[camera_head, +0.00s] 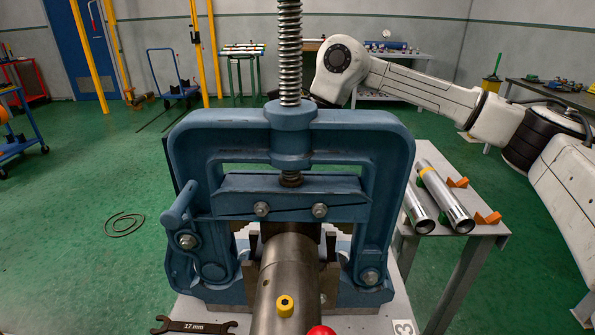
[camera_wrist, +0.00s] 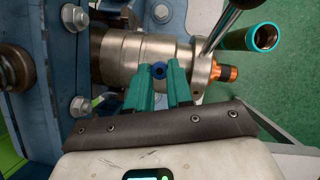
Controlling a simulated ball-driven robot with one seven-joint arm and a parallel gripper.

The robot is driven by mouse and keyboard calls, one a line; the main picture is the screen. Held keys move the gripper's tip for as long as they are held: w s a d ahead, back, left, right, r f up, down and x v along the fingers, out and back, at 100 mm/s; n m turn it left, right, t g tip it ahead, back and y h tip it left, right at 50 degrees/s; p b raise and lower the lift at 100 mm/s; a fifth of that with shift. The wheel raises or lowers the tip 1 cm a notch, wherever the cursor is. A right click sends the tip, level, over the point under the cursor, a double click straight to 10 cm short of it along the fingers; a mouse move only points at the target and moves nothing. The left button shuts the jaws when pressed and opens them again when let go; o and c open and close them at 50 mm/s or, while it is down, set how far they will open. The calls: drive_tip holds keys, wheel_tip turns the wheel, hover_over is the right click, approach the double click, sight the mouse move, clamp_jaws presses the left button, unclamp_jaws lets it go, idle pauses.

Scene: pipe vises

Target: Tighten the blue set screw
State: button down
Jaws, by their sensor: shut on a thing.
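The blue set screw (camera_wrist: 159,70) shows in the wrist view, on the side of a steel collar around the pipe (camera_wrist: 130,56). My gripper (camera_wrist: 160,74) has two teal fingers, one on each side of the screw head, and is shut on it. How deep the screw sits cannot be told. In the head view, the blue pipe vise (camera_head: 388,170) stands in front of me, clamping a steel pipe (camera_head: 285,270). My gripper and the blue screw are hidden behind the vise there. A yellow screw (camera_head: 285,305) sits on the pipe's near end.
Close to my gripper in the wrist view are a lever (camera_wrist: 217,32), a teal tube (camera_wrist: 262,37) and an orange-copper fitting (camera_wrist: 226,72). In the head view, a wrench (camera_head: 190,325) lies front left, and a side table (camera_head: 478,224) holds loose pipes.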

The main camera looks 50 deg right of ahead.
drive_tip(key=m+b, duration=0.1)
drive_tip(key=m, duration=0.1)
drive_tip(key=m+t+h+b, duration=0.1)
drive_tip(key=m, duration=0.1)
drive_tip(key=shift+s+a+m, duration=0.1)
drive_tip(key=shift+s+m, duration=0.05)
drive_tip(key=shift+m, duration=0.15)
drive_tip(key=shift+a+r+m+t+h+b, duration=0.1)
drive_tip(key=shift+m+t+h+b, duration=0.1)
drive_tip(key=shift+m+h+b, duration=0.5)
drive_tip(key=shift+a+m+t+h+b, duration=0.15)
drive_tip(key=shift+m+b, duration=0.35)
drive_tip(key=shift+m, duration=0.6)
drive_tip(key=shift+d, duration=0.1)
drive_tip(key=shift+r, duration=0.1)
drive_tip(key=c, duration=1)
unclamp_jaws()
